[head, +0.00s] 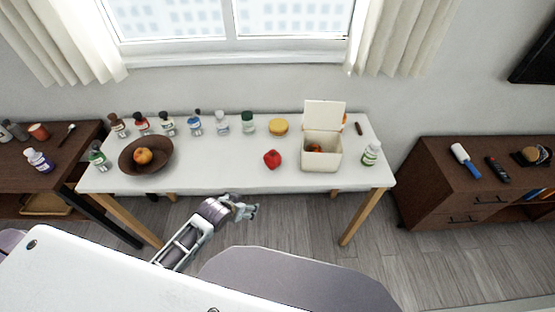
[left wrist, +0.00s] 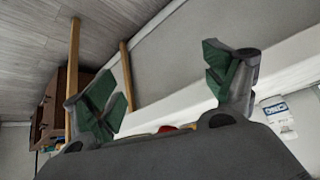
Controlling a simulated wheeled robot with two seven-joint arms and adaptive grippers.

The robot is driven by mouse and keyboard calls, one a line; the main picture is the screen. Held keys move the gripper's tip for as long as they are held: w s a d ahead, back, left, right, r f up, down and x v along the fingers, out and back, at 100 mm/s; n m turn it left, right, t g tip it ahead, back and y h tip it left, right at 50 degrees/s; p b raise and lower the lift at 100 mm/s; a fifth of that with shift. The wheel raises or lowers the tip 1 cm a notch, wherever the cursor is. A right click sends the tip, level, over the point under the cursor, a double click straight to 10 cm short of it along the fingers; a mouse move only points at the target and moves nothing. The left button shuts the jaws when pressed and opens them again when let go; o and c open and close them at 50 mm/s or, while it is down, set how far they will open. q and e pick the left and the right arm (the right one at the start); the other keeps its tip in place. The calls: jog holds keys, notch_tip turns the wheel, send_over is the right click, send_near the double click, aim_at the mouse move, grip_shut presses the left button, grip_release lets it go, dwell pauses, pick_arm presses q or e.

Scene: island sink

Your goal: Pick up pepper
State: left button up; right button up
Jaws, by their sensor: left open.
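A red pepper (head: 272,159) lies on the white table (head: 225,179), a little right of its middle, in the head view. In the left wrist view a small red patch (left wrist: 167,129) shows low between the fingers, mostly hidden by the gripper body; it looks like the pepper. My left gripper (head: 252,211) is in front of the table's near edge, below and left of the pepper in the picture, apart from it. Its green-padded fingers (left wrist: 165,85) are spread wide with nothing between them. My right gripper is not in view.
A white lidded box (head: 321,160) stands open right of the pepper, with a white bottle (head: 371,153) beside it. A yellow round item (head: 278,126) lies behind. A brown bowl (head: 128,163) holds fruit at left. Several bottles line the back. The table's middle front is clear.

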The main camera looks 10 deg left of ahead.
aim_at(268, 161)
pick_arm(q)
jog(key=w+d+r+t+h, duration=0.1)
jog(key=w+r+t, duration=0.1)
jog(key=r, duration=0.4)
jog(key=w+d+r+m+t+h, duration=0.1)
jog(key=w+d+r+t+h, duration=0.1)
jog(key=w+r, duration=0.3)
notch_tip(268, 161, up, 2)
jog(key=shift+w+r, duration=0.2)
jog(key=shift+w+f, duration=0.1)
jog(key=shift+w, duration=0.05)
jog(key=shift+x, duration=4.15)
jog(key=shift+w+d, duration=0.15)
jog(key=shift+x, duration=2.4)
jog(key=shift+d, duration=0.15)
jog(key=shift+c, duration=0.3)
